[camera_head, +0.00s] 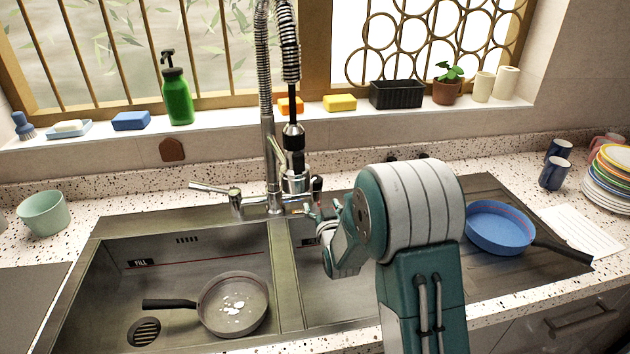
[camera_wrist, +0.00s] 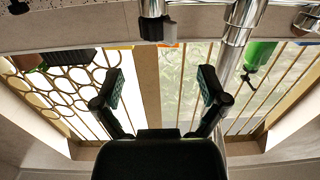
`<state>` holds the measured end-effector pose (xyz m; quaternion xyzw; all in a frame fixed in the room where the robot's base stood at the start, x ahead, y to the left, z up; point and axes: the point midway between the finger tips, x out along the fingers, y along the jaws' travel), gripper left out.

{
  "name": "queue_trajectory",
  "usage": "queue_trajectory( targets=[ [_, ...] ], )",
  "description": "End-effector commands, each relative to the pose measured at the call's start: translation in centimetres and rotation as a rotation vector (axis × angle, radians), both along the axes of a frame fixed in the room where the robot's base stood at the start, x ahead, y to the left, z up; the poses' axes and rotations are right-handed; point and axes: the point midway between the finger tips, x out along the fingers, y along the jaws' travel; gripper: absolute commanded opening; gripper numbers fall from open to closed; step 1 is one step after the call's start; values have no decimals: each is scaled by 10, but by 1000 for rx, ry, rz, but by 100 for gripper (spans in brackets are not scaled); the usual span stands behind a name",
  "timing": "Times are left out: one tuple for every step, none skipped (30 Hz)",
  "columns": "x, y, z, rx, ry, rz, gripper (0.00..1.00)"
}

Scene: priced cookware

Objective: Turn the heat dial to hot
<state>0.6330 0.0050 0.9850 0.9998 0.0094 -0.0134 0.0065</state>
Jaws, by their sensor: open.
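The chrome faucet (camera_head: 272,165) stands behind the double sink. A lever handle (camera_head: 212,188) sticks out on its left side, and a dark-tipped handle (camera_head: 317,185) stands on its right. I cannot tell which part is the heat dial, and no hot mark is legible. My gripper (camera_wrist: 160,88) is open and empty, its two black fingers spread wide.
A grey pan (camera_head: 235,304) lies in the left basin. A blue pan (camera_head: 498,228) rests at the sink's right. A green bottle (camera_head: 176,90) stands on the sill. Stacked plates (camera_head: 609,178) and blue mugs (camera_head: 555,172) are at far right.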

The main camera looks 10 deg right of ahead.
Motion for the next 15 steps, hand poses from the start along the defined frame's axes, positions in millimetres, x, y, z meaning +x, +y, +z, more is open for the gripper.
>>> queue_trajectory(
  targets=[
    [0,-3,1,8,-14,-13,93],
    [0,-4,2,11,-21,-18,93],
    [1,-5,2,13,-26,-23,93],
    [3,-5,2,14,-28,-24,93],
    [4,-5,2,15,-29,-25,93],
    [8,-5,2,14,-29,-25,93],
    [12,-5,2,14,-29,-24,93],
    [16,-5,2,14,-28,-24,93],
    [22,-5,2,14,-28,-23,93],
    [27,-5,2,14,-29,-23,93],
    [32,-5,2,13,-29,-23,93],
    [40,-5,2,13,-28,-23,93],
    [45,-5,2,13,-28,-23,93],
    [50,-5,2,13,-28,-22,93],
    [57,-5,2,13,-28,-22,93]
  ],
)
